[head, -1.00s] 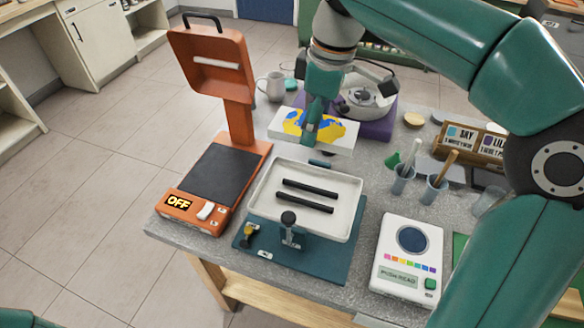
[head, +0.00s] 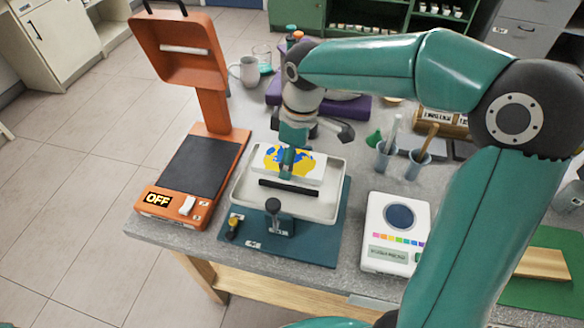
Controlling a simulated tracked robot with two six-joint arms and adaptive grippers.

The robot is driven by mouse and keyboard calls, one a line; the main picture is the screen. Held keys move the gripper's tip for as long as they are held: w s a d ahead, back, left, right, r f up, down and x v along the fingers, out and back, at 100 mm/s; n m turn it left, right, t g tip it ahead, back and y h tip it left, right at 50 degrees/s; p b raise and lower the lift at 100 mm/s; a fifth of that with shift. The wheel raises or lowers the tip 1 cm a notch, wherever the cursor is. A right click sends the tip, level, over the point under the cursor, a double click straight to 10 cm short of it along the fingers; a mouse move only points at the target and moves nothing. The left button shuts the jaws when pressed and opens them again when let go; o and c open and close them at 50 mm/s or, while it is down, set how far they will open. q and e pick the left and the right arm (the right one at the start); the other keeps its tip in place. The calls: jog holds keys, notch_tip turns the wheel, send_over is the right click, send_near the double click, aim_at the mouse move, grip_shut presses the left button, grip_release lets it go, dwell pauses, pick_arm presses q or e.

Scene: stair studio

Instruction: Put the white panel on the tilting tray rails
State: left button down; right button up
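The white panel (head: 314,170), with blue and yellow paint on its top, is over the far half of the white tilting tray (head: 324,206). My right gripper (head: 287,166) comes down over the panel from behind and appears shut on it. One black rail (head: 288,187) shows just in front of the panel's near edge. The other rail is hidden behind or under the panel. I cannot tell whether the panel touches the rails or hangs just above them. The tray stands on a teal base (head: 325,248) with a black knob (head: 273,207) at the front. My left gripper is out of view.
An orange machine (head: 215,130) reading OFF stands left of the tray. A white reader (head: 398,258) is at the right. Cups with tools (head: 418,166) stand at the back right, and a purple base (head: 360,106) and grey mug (head: 246,72) stand behind.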

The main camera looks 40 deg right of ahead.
aim_at(298, 162)
jog(key=shift+f, duration=2.15)
jog(key=o, duration=1.3)
jog(key=r, duration=0.8)
jog(key=s+d+r, duration=0.1)
jog(key=r, duration=0.3)
